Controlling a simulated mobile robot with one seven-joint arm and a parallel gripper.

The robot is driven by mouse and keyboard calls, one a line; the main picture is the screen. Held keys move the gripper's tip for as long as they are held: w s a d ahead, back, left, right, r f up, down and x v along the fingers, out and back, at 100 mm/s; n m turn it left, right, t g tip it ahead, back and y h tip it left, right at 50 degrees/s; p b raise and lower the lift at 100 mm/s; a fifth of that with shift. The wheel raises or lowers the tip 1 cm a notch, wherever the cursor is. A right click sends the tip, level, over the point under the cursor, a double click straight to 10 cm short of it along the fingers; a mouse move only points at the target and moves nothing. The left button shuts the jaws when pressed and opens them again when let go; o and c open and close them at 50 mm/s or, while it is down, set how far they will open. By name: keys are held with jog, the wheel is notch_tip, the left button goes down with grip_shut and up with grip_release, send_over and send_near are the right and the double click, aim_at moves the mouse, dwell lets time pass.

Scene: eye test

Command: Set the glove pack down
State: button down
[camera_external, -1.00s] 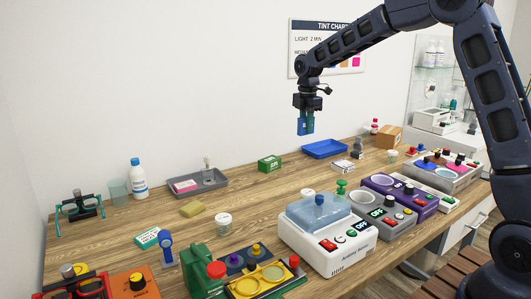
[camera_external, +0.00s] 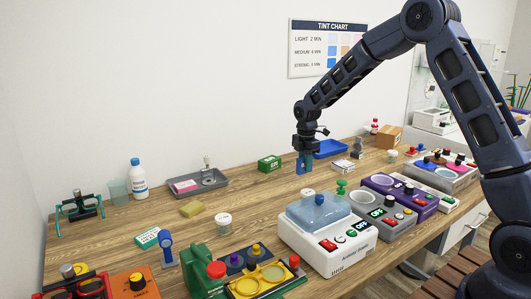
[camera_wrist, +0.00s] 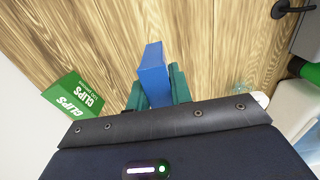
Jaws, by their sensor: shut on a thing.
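A blue pack, which I take to be the glove pack (camera_external: 300,168), is held upright below my arm in the external view. It also shows as a blue block in the wrist view (camera_wrist: 152,68). My gripper (camera_external: 306,162) points down and is shut on the pack, with its green fingers on both sides of it in the wrist view (camera_wrist: 157,88). The pack is low over the wooden table (camera_external: 270,200); I cannot tell whether its bottom touches the wood. Its lower part is hard to make out.
A green clips box (camera_external: 268,163) stands just left of the pack, also in the wrist view (camera_wrist: 72,97). A blue tray (camera_external: 330,148) lies behind right, and a small white box (camera_external: 342,166) to the right. A white device (camera_external: 330,245) stands in front. Bare wood lies front-left.

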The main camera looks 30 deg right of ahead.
aim_at(304, 173)
jog(key=shift+f, duration=2.1)
jog(key=shift+f, duration=0.15)
jog(key=c, duration=1.3)
grip_release()
jog(key=shift+o, duration=0.2)
